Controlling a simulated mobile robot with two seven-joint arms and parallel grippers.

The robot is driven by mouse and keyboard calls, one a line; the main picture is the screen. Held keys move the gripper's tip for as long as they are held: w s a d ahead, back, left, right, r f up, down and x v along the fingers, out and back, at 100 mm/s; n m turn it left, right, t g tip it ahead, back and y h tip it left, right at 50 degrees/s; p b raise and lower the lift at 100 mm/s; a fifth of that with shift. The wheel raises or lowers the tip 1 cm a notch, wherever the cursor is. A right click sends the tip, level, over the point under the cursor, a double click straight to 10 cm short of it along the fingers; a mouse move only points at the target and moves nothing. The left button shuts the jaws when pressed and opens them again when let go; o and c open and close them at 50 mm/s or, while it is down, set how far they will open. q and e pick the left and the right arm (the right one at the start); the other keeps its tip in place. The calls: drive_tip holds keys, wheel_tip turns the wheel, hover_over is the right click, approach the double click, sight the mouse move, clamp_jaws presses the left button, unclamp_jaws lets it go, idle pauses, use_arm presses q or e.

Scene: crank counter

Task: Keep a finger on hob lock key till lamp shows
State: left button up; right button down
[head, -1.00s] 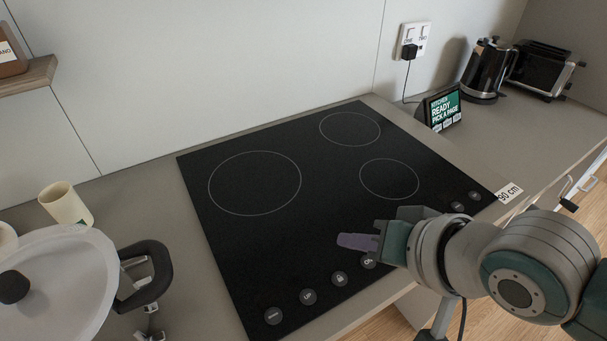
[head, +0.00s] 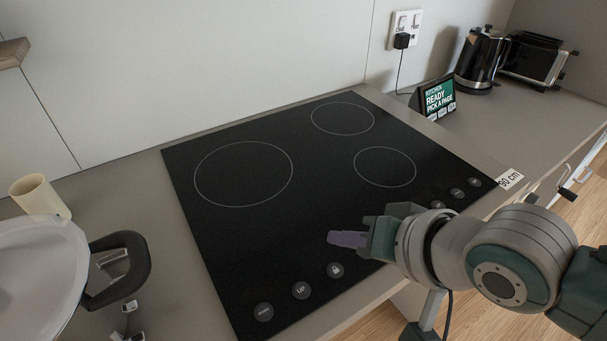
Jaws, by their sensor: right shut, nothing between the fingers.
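The black glass hob (head: 300,220) lies in the counter, with round grey keys along its front edge. The hob lock key (head: 335,270) bears a padlock sign and is uncovered. My right gripper (head: 345,239) is shut and empty, its purple fingertips pointing left. In the picture the tips are just above the lock key; they do not cover it, and I cannot tell their height over the glass. I see no lit lamp by the key. My left gripper is not in view.
The Lab key (head: 301,290) and another key (head: 264,312) lie left of the lock key. A tablet (head: 437,99), kettle (head: 482,60) and toaster (head: 534,60) stand at the back right. A cream cup (head: 40,197) and a black handle (head: 139,268) are at left.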

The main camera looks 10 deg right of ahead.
sight(339, 277)
wheel_tip(339, 277, down, 5)
drive_tip(key=b, duration=0.4)
drive_tip(key=shift+f, duration=0.2)
drive_tip(key=shift+f, duration=0.1)
idle(1.5)
drive_tip(key=shift+f, duration=0.35)
